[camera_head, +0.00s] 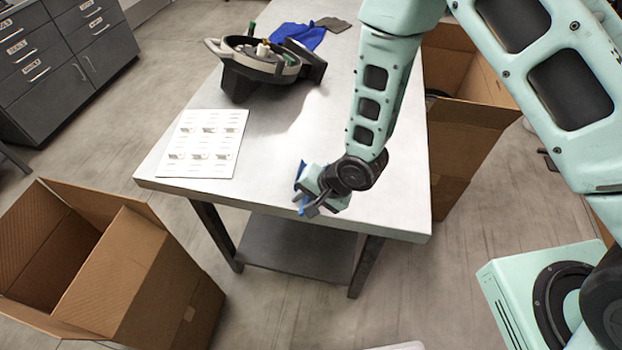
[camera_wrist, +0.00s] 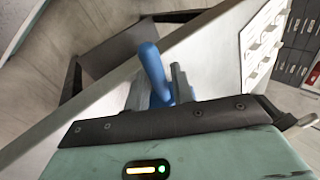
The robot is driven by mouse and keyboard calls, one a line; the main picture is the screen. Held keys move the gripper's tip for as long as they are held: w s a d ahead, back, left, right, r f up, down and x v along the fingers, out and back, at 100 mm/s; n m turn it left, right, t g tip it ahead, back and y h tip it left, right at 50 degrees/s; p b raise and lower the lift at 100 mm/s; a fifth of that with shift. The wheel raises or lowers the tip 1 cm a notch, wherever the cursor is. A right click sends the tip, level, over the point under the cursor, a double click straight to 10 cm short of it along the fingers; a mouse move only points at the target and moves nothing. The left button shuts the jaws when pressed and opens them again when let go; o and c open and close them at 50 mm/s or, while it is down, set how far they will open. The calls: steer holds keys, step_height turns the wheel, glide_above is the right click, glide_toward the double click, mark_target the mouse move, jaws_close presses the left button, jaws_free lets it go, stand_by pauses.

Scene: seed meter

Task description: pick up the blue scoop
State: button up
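The blue scoop (camera_head: 300,170) shows only in small parts beside my gripper (camera_head: 314,196) at the front edge of the grey table (camera_head: 290,130). In the wrist view the blue scoop (camera_wrist: 153,68) appears as a rounded, tilted blue handle between the two grey fingers of my gripper (camera_wrist: 160,92). The fingers are close together, with the blue part filling the gap, so my gripper looks shut on it. The rest of the scoop is hidden behind the gripper body. Whether the scoop touches the tabletop cannot be told.
A white printed sheet (camera_head: 203,143) lies on the table's left front. A dark round seed meter (camera_head: 262,62) stands farther back, near a blue cloth (camera_head: 300,36) and a grey pad (camera_head: 333,24). Open cardboard boxes stand at left (camera_head: 140,280) and right (camera_head: 462,120). The table's middle is clear.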

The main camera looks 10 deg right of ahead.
steer(key=shift+f, duration=0.1)
jaws_close()
step_height(320, 180, up, 9)
steer(key=shift+f+b, duration=0.15)
steer(key=shift+b, duration=0.85)
steer(key=shift+r, duration=0.65)
steer(key=shift+c, duration=2)
jaws_free()
jaws_close()
